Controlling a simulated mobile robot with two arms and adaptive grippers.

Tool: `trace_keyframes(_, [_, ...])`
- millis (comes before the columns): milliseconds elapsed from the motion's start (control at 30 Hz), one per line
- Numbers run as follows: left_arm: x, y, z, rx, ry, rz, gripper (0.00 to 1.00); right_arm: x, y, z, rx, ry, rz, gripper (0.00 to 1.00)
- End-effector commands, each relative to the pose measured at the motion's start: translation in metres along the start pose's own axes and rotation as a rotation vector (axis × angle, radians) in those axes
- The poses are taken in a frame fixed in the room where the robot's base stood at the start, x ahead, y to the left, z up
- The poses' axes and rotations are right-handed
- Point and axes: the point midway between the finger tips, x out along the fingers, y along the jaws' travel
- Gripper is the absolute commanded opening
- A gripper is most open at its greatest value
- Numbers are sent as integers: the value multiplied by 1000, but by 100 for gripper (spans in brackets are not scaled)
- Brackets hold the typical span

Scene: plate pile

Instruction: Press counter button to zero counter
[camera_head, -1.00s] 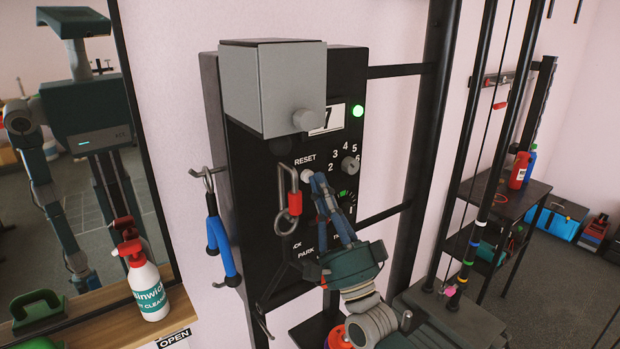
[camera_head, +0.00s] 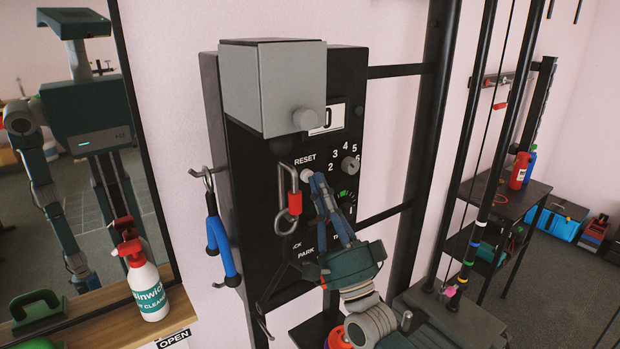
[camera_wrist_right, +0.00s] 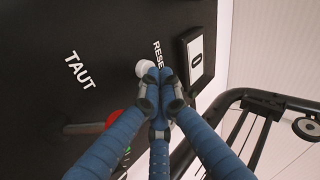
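The counter (camera_head: 328,118) on the black panel reads 0; it also shows in the right wrist view (camera_wrist_right: 195,58). The white reset button (camera_head: 307,174) sits just below the word RESET, and in the right wrist view (camera_wrist_right: 144,68) it lies at the fingertips. My right gripper (camera_head: 319,180) has its blue fingers closed together with nothing between them; in the right wrist view the tips (camera_wrist_right: 158,78) meet beside the button. Whether they touch it I cannot tell. My left gripper is not in view.
A grey box with a knob (camera_head: 272,90) covers the panel's upper left. A red-sleeved carabiner (camera_head: 293,203) hangs left of my fingers. A numbered dial (camera_head: 350,166) is to the right. A spray bottle (camera_head: 148,288) stands on the wooden ledge at left.

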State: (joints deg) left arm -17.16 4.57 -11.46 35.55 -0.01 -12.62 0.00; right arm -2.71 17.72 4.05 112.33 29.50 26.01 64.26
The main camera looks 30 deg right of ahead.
Motion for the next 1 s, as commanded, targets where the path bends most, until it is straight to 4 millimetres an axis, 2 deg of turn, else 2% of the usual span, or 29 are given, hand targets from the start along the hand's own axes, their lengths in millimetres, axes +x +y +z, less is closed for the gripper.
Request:
trace_keyframes(333, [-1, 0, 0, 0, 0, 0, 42, -3, -3, -1, 0, 0, -2, 0])
trace_keyframes(800, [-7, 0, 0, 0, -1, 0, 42, -35, -33, -14, 0, 0, 0, 0])
trace_keyframes(1000, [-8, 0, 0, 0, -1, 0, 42, -42, -41, -17, 0, 1, -2, 0])
